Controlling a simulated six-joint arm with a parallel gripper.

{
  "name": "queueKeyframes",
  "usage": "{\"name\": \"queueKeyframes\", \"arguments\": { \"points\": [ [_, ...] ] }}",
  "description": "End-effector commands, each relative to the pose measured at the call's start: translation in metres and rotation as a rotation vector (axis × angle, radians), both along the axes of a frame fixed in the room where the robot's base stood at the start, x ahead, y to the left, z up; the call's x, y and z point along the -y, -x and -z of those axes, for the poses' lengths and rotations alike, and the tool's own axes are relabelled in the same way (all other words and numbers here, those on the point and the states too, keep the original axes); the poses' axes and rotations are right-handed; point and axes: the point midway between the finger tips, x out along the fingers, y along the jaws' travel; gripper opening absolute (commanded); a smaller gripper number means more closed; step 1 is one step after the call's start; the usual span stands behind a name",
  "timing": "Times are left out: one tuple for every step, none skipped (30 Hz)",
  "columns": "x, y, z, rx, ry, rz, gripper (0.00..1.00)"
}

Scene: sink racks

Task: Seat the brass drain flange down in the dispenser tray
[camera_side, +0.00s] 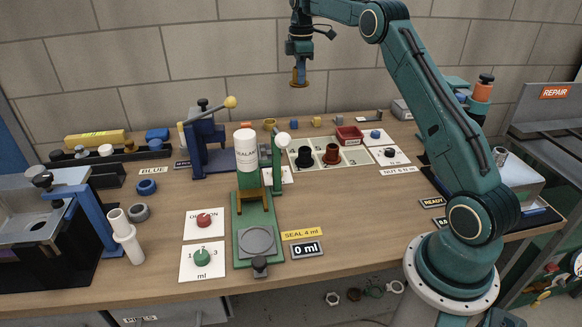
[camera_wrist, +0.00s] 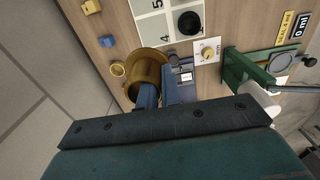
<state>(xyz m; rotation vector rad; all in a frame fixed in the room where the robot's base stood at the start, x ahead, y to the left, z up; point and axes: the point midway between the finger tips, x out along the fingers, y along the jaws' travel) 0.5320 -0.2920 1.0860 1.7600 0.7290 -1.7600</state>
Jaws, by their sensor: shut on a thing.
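The brass drain flange (camera_side: 299,83) is held high above the back of the bench in the side view. My gripper (camera_side: 299,69) points down and is shut on it. In the wrist view the flange (camera_wrist: 141,62) shows as a hollow gold ring, with the fingers of my gripper (camera_wrist: 160,88) at its wall. The dispenser tray (camera_side: 257,240) is a round grey dish on the green dispenser base, at the front middle of the bench. It looks empty. The flange is well apart from it, above and behind. The tray also shows in the wrist view (camera_wrist: 283,62).
A white sealant bottle (camera_side: 246,152) stands upright in the green dispenser, behind the tray. A green post with a white-knobbed lever (camera_side: 281,150) is beside it. A blue press (camera_side: 207,145) stands left. A numbered grid board (camera_side: 353,157) holds dark parts.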

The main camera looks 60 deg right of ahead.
Motion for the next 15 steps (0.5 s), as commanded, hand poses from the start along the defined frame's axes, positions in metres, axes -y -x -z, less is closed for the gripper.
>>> {"name": "queueKeyframes", "arguments": {
  "points": [
    [0.000, 0.000, -0.005, 0.003, 0.001, 0.000, 0.00],
    [0.000, 0.000, -0.006, 0.003, 0.001, 0.000, 0.00],
    [0.000, -0.001, -0.009, 0.003, 0.001, 0.000, 0.00],
    [0.000, 0.000, -0.011, 0.002, 0.001, 0.000, 0.00],
    [0.000, 0.000, -0.013, 0.002, 0.001, 0.000, 0.00],
    [0.000, -0.001, -0.016, 0.003, 0.001, 0.000, 0.00],
    [0.000, -0.001, -0.018, 0.003, 0.001, 0.000, 0.00],
    [0.000, 0.000, -0.020, 0.002, 0.001, 0.000, 0.00],
    [0.000, 0.000, -0.023, 0.002, 0.001, 0.001, 0.00],
    [0.000, 0.000, -0.025, 0.003, 0.001, 0.000, 0.00],
    [0.000, 0.000, -0.027, 0.003, 0.001, 0.000, 0.00],
    [-0.005, -0.001, -0.028, 0.000, 0.000, -0.006, 0.00],
    [-0.009, -0.002, -0.029, 0.001, 0.001, -0.011, 0.00],
    [-0.013, -0.003, -0.029, 0.001, 0.001, -0.015, 0.00],
    [-0.017, -0.003, -0.029, 0.001, 0.001, -0.019, 0.00]
  ]
}}
